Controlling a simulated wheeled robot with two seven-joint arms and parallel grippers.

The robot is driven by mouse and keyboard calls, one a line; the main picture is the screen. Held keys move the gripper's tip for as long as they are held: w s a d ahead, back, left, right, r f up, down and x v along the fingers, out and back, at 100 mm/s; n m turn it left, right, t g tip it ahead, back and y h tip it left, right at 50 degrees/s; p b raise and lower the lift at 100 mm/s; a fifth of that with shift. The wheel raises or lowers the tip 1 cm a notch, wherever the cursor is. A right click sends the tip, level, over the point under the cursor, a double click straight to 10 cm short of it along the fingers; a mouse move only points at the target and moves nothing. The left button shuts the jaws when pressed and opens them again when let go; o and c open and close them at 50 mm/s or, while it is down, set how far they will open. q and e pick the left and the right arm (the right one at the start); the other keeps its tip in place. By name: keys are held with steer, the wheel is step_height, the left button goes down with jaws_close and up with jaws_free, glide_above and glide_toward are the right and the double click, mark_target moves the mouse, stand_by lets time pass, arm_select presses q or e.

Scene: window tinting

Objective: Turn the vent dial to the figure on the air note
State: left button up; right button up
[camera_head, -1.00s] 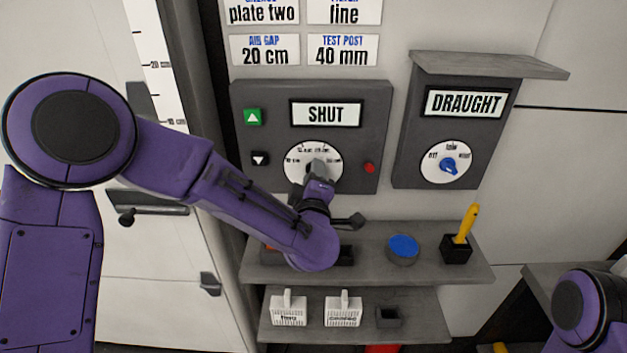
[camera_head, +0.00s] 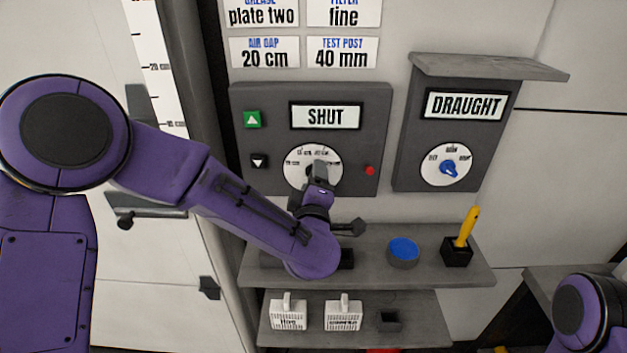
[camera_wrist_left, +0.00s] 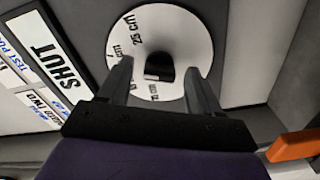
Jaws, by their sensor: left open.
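The vent dial (camera_head: 298,178) is a round white face with a dark knob on a grey panel reading SHUT. The air note (camera_head: 265,52) above the panel reads "AIR GAP 20 cm". My left gripper (camera_wrist_left: 157,76) is open in front of the dial. In the left wrist view, the dial face (camera_wrist_left: 190,35) shows "25 cm" and other cm figures, and its dark knob (camera_wrist_left: 158,66) appears between the two fingers; contact cannot be told. My left wrist hides the lower part of the dial in the head view. My right gripper is not visible.
The panel has a green up button (camera_head: 252,119), a dark down button (camera_head: 259,160) and a red button (camera_head: 369,170). A DRAUGHT box (camera_head: 410,140) with a blue-knobbed dial is to the right. Below, a shelf (camera_head: 455,275) holds a blue disc (camera_head: 403,249) and a yellow-handled tool (camera_head: 467,226).

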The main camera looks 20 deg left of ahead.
arm_select(q)
steer(key=b+v, duration=0.2)
steer(key=v, duration=0.7)
steer(key=shift+s+d, duration=0.15)
steer(key=shift+s, duration=0.25)
steer(key=shift+d, duration=0.1)
